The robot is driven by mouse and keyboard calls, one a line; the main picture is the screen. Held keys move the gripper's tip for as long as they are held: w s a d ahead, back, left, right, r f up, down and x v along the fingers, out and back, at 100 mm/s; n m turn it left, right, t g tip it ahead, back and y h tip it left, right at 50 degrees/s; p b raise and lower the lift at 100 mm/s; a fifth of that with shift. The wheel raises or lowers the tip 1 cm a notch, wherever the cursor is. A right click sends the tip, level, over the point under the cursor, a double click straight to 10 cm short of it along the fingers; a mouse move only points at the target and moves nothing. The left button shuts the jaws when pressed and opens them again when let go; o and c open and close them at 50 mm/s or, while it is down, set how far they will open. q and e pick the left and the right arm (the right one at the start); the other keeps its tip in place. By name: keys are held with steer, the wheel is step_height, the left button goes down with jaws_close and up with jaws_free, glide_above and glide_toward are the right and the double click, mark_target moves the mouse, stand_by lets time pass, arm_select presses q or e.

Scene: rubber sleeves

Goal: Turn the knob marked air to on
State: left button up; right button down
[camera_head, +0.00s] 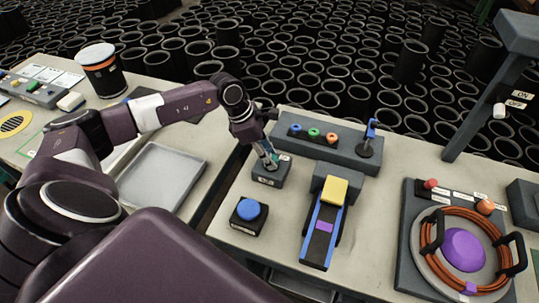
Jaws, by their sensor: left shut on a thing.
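My left gripper (268,160) reaches down from the left arm onto a small dark grey box (268,178) on the right-hand table. Its fingers are shut on the knob on top of this box, and the knob itself is mostly hidden by them. A small pale label shows on the box beside the fingers, too small to read, so I cannot tell which way the knob points. My right gripper is not in view.
Nearby are a blue button (249,209), a grey panel (340,150) with coloured rings and a blue lever, and a blue-railed chute (324,226) with a yellow block. A round fixture (464,249) with orange hose is at right. A grey tray (162,174) lies left.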

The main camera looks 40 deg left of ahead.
arm_select(q)
steer(key=shift+w+f+m+b, duration=0.15)
steer(key=shift+m+b, duration=0.35)
steer(key=shift+b, duration=0.4)
steer(key=m+g+b, duration=0.1)
steer(key=m+b, duration=0.2)
steer(key=m+g+h+b, duration=0.1)
steer(key=m+b, duration=0.1)
steer(key=b, duration=0.2)
steer(key=shift+w+m, duration=0.2)
steer(key=shift+m, duration=0.2)
steer(key=m+g+b, duration=0.1)
steer(key=m+b, duration=0.1)
steer(key=m, duration=0.1)
steer(key=shift+g+b, duration=0.3)
steer(key=shift+b, duration=0.05)
steer(key=shift+r+m+g+y+b, duration=0.3)
steer(key=shift+m+b, duration=0.25)
steer(key=shift+m, duration=0.35)
steer(key=shift+a+m, duration=0.1)
steer(key=shift+m, duration=0.2)
steer(key=o, duration=1.1)
steer(key=v, duration=1.2)
steer(key=shift+w+f, duration=0.1)
steer(key=shift+w, duration=0.05)
